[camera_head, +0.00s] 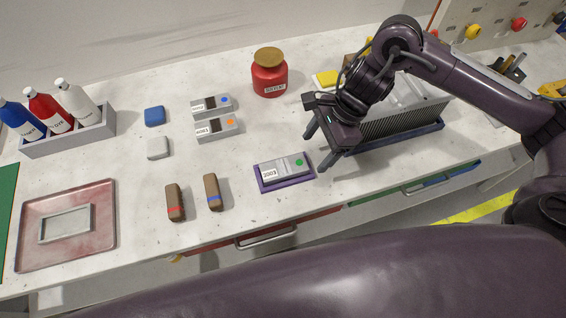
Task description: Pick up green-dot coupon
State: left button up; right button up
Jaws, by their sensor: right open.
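The green-dot coupon (272,170) is a small grey block with a white label at its left end and a green dot at its right. It lies on a purple pad (262,186) near the front edge of the table. My right gripper (315,149) is open and empty, just to the right of the coupon and apart from it in the picture. Two similar grey coupons lie further back, one with a blue dot (206,106) and one with an orange dot (213,131). My left gripper is not in view.
A red jar (269,80) stands at the back. A ribbed grey block on a dark blue tray (420,137) sits behind my right arm. Two brown blocks (174,214), a reddish tray (104,232) and a bottle rack (92,137) are left. The table between is mostly clear.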

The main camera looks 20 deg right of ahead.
aim_at(302, 162)
jog(key=shift+a+f, duration=0.3)
jog(key=shift+f, duration=0.15)
jog(key=p+x, duration=0.1)
jog(key=x, duration=0.1)
jog(key=w+p+x, duration=0.1)
jog(key=x, duration=0.1)
jog(key=shift+a+f, duration=0.15)
jog(key=shift+s+f, duration=0.1)
jog(key=shift+f, duration=0.15)
jog(key=c, duration=1.2)
